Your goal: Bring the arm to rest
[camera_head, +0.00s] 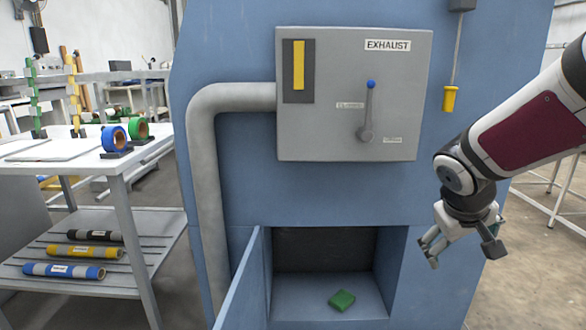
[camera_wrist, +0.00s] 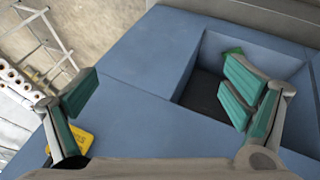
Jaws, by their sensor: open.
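My gripper (camera_head: 432,244) is at the right in the head view, in front of the blue machine (camera_head: 230,170). Its two green-padded fingers are wide apart and empty in the wrist view (camera_wrist: 160,105). The arm comes in from the right edge and bends down at the wrist. A green block (camera_head: 342,300) lies on the floor of the open compartment (camera_head: 290,290), left of and below my gripper and apart from it. A small part of the block (camera_wrist: 232,52) shows behind a finger in the wrist view.
The compartment's door (camera_head: 243,290) stands open to the left. An exhaust box (camera_head: 330,130) with a blue-knobbed lever (camera_head: 368,110) is above. A yellow pull handle (camera_head: 450,98) hangs near my arm. A white table (camera_head: 90,160) with rolls stands left.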

